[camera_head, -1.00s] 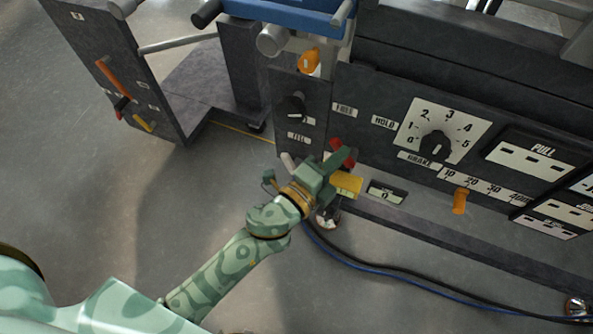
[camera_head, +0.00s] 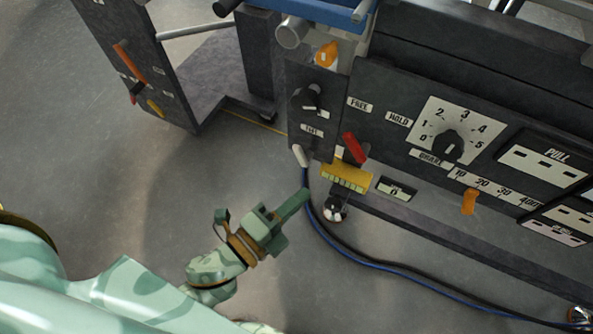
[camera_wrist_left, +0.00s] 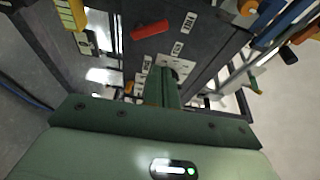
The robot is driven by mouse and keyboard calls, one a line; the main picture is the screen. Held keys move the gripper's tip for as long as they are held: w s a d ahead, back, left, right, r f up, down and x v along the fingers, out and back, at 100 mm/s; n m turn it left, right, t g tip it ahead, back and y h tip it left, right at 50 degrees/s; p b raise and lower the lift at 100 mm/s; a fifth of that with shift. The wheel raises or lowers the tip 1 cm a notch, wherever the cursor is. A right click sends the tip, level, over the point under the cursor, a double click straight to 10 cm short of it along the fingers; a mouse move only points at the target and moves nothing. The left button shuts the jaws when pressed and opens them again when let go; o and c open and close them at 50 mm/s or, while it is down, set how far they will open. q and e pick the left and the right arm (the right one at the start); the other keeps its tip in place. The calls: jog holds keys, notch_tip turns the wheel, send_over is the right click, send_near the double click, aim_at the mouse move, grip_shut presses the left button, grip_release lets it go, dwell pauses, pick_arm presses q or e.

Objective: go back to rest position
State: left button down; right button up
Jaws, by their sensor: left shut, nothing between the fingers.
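My left gripper (camera_head: 298,204), green, is shut and empty. In the head view it is in front of the machine's lower panel, over the grey floor, apart from the red lever (camera_head: 354,148) and the yellow block (camera_head: 346,178). In the left wrist view its closed fingers (camera_wrist_left: 164,84) point at the dark panel. The red lever (camera_wrist_left: 163,30) and the yellow block (camera_wrist_left: 71,14) show there beyond the fingers. My right gripper is in neither view.
The dark machine carries a black dial knob (camera_head: 449,146) on a numbered plate, an orange slider (camera_head: 469,201) and a small rotary knob (camera_head: 307,99). A blue cable (camera_head: 375,263) runs along the floor below. The floor at the left is clear.

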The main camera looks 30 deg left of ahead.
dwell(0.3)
